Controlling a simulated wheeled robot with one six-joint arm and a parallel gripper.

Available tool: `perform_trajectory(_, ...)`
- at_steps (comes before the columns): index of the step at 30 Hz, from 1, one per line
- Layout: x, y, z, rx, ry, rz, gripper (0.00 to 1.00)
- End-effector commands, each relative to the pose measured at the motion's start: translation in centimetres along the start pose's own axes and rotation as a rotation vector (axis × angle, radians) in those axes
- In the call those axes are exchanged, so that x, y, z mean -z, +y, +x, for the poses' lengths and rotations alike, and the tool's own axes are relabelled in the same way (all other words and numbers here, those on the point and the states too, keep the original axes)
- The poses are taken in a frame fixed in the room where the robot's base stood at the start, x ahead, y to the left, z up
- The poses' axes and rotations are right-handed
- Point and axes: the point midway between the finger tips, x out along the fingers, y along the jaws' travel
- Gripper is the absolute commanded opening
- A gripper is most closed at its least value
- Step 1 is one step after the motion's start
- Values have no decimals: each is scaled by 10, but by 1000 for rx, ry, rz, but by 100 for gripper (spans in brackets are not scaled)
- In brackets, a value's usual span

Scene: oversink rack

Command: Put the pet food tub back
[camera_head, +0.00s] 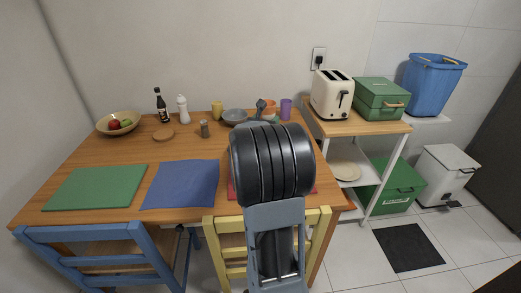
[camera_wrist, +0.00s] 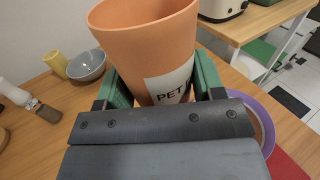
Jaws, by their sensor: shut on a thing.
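The pet food tub is an orange, open-topped tapered tub (camera_wrist: 145,45) with a white label reading "PET". In the wrist view it stands between the green fingers of my gripper (camera_wrist: 160,88), which is shut on it. Its lower part is hidden behind the gripper body. In the head view a small orange part of the tub (camera_head: 269,103) shows beyond my dark arm, near the back of the table. My arm hides most of the gripper there. I cannot tell whether the tub touches the table.
A grey bowl (camera_head: 234,116) and yellow cup (camera_head: 217,108) stand left. A white shelf unit at right carries a cream toaster (camera_head: 332,94) and green box (camera_head: 380,98). Blue and green mats (camera_head: 95,187) lie in front.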

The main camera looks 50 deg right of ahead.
Motion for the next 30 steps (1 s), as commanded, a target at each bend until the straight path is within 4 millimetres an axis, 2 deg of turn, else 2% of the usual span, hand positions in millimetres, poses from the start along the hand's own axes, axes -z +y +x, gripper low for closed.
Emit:
perform_trajectory(2, 3, -7, 8, 19, -1, 2, 33)
perform_trajectory(5, 7, -3, 21, 28, 1, 2, 33)
perform_trajectory(14, 39, 43, 80, 29, 2, 2, 33)
perform_trajectory(15, 47, 48, 85, 29, 3, 1, 33)
perform_trajectory(22, 79, 66, 106, 28, 1, 3, 33)
perform_trajectory(30, 90, 72, 114, 28, 0, 4, 33)
